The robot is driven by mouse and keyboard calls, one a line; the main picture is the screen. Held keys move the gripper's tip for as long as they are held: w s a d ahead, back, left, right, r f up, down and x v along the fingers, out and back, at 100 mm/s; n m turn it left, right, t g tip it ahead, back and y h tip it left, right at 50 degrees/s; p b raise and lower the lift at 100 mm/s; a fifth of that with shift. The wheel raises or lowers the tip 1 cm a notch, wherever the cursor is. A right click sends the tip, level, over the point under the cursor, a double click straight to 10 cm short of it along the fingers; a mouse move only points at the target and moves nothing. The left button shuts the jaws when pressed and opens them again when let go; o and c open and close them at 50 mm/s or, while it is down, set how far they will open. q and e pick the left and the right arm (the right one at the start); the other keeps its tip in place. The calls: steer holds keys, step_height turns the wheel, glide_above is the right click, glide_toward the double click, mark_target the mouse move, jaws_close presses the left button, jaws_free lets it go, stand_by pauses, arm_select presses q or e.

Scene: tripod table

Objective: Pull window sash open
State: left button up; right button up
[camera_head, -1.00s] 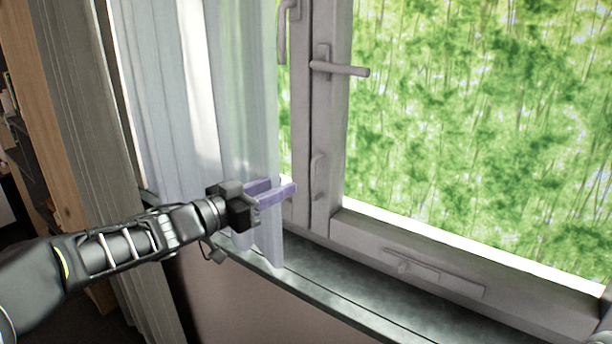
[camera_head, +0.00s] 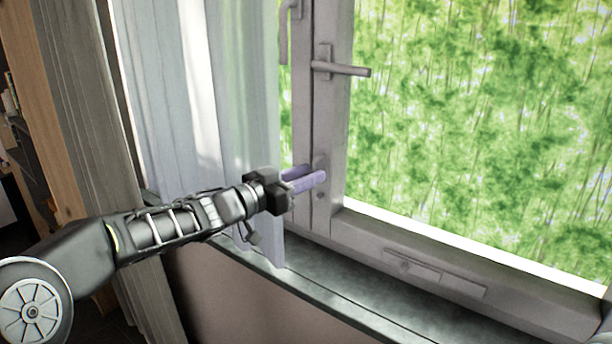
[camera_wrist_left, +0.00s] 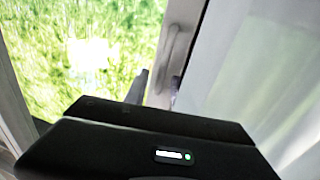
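The grey window sash (camera_head: 326,130) stands at centre right in the head view, closed against its frame as far as I can tell. A lever handle (camera_head: 350,70) on it points right. My right gripper is not in view.
A pale sheer curtain (camera_head: 195,100) hangs left of the sash, beside my left forearm. A dark stone sill (camera_head: 340,285) runs below the window, with clear room on it. Another upright handle (camera_head: 284,35) is at the top. Green foliage shows through the glass.

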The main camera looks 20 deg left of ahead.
arm_select(q)
jaws_close()
stand_by(1.2)
